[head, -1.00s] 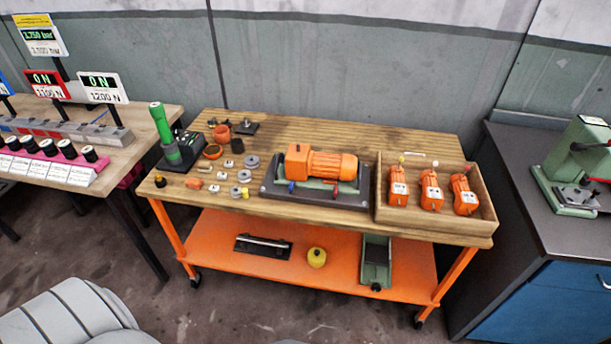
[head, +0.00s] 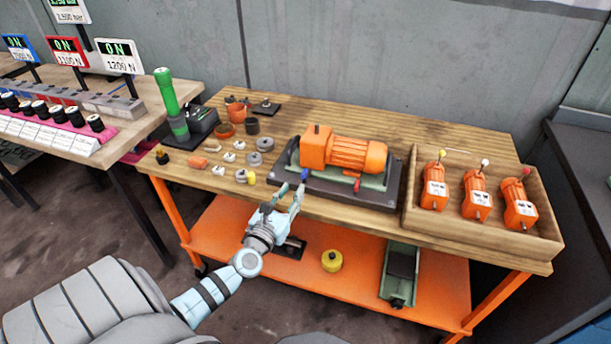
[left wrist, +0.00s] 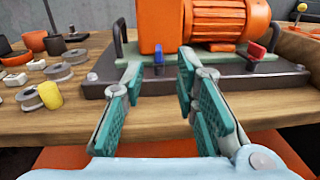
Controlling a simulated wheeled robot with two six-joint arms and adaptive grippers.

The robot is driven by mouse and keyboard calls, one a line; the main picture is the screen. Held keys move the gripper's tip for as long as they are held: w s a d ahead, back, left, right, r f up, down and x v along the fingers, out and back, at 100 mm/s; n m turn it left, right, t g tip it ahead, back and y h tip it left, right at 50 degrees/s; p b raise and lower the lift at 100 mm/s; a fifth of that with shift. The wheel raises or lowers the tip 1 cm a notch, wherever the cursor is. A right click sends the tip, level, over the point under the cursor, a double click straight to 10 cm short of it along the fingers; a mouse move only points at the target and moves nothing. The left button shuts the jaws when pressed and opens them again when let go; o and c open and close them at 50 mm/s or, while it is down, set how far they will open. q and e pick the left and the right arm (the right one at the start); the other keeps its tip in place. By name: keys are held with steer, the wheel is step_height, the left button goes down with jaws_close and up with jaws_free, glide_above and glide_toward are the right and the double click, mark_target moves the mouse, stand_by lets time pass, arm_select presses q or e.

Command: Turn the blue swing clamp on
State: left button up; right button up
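The blue swing clamp (head: 304,175) is a small blue lever at the front left of the dark base plate (head: 340,191) under the orange motor (head: 345,151). In the left wrist view the blue clamp (left wrist: 159,65) stands upright, straight ahead between the fingers. A red clamp (head: 357,183) sits further right; it also shows in the left wrist view (left wrist: 256,51). My left gripper (head: 291,192) is open and empty, in front of the blue clamp at the table's front edge. In the left wrist view its teal-padded fingers (left wrist: 160,95) are spread apart. My right gripper is not in view.
Several metal rings and small parts (head: 240,160) lie left of the motor. A wooden tray (head: 413,222) with orange devices stands right. A lower orange shelf (head: 350,282) holds a yellow weight (head: 332,260). A second table (head: 100,140) with displays stands left.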

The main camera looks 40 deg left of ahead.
mark_target(302, 175)
arm_select(q)
steer(key=b+x, duration=0.2)
steer(key=x, duration=0.7)
steer(key=shift+w+a, duration=0.2)
steer(key=shift+w, duration=0.1)
steer(key=shift+c, duration=0.3)
